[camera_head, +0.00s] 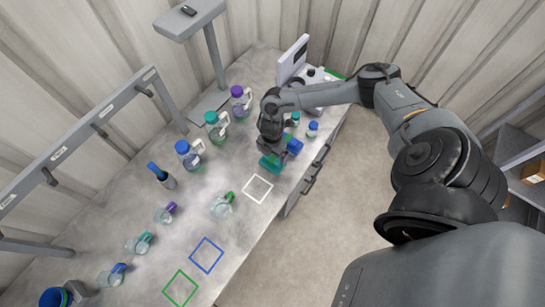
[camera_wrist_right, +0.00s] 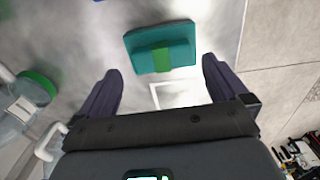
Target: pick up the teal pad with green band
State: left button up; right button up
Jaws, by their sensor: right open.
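The teal pad with a green band (camera_wrist_right: 180,43) lies flat on the grey bench in the right wrist view. It shows in the head view (camera_head: 269,163) just below my right gripper (camera_head: 273,148), partly hidden by it. In the wrist view my right gripper (camera_wrist_right: 159,66) is open, with one dark finger on each side of the picture. The pad lies ahead of the fingertips, centred across the gap and apart from both fingers. Nothing is held. My left gripper is not in view.
A blue object (camera_head: 295,146) is close beside my right gripper. A white outlined square (camera_head: 257,188) is marked on the bench near the pad. A green-capped bottle (camera_head: 223,205) and several jugs stand to the left. Blue (camera_head: 206,255) and green (camera_head: 180,289) squares are empty.

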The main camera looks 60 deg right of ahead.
aim_at(272, 159)
jog(key=shift+s+f, duration=0.1)
jog(key=shift+f, duration=1.8)
jog(key=c, duration=0.8)
jog(key=shift+c, duration=0.3)
jog(key=shift+r, duration=0.2)
jog(key=shift+r, duration=0.55)
notch_tip(272, 159, up, 3)
jog(key=shift+f, duration=0.2)
jog(key=s+a+r, duration=0.2)
jog(key=s+r, duration=0.5)
jog(key=s, duration=0.4)
jog(key=shift+s, duration=0.3)
